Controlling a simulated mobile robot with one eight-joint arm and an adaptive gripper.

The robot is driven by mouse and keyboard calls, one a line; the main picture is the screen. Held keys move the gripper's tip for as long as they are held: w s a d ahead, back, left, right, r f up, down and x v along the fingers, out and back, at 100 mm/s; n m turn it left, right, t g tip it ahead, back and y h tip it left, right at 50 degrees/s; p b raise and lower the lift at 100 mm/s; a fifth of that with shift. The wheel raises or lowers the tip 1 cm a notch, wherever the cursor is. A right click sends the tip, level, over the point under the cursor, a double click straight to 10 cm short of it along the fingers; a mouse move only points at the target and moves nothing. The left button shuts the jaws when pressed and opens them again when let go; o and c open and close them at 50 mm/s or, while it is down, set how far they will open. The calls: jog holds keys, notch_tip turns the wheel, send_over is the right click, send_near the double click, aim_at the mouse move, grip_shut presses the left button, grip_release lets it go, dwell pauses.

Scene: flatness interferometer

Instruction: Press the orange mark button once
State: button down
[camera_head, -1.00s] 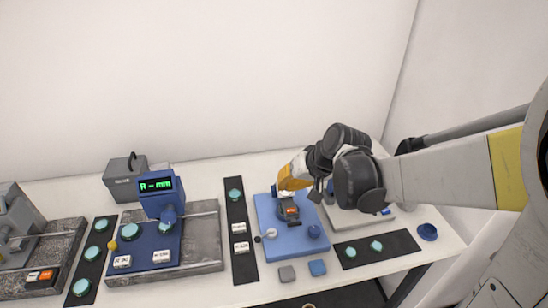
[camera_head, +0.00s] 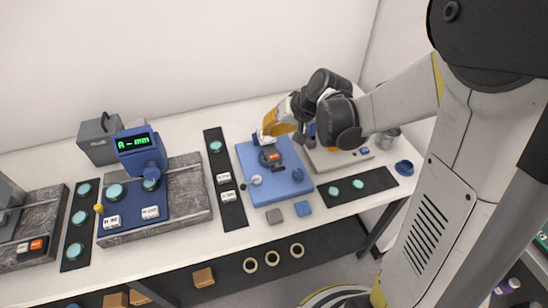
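A small orange-topped piece (camera_head: 273,157) sits on a dark mount on the blue plate (camera_head: 252,193), right of the middle of the bench. Another small orange label or button (camera_head: 37,244) is on the grey block at the far left, beside a white one. The pictures are too small to tell which is the mark button. My gripper (camera_head: 263,138) is over the back of the blue plate, just behind the first orange piece. Its fingers are small and partly hidden, so I cannot tell their opening or any contact.
A blue display unit (camera_head: 136,140) with green characters stands on a stone base at left. Dark strips with teal discs (camera_head: 359,184) lie about the bench. Two small blocks (camera_head: 303,208) lie before the blue plate. A blue cup (camera_head: 404,168) is at right.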

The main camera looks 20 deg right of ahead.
aim_at(271, 155)
notch_tip(271, 155, down, 7)
jog(key=b, duration=0.5)
jog(key=shift+f, duration=0.15)
dwell(1.0)
jog(key=shift+f+b, duration=0.45)
jog(key=shift+b, duration=0.2)
jog(key=shift+f+b, duration=0.4)
dwell(0.4)
dwell(0.3)
jog(key=shift+r+p, duration=0.7)
jog(key=shift+r, duration=0.2)
jog(key=shift+r, duration=0.1)
notch_tip(271, 155, up, 5)
jog(key=p, duration=0.4)
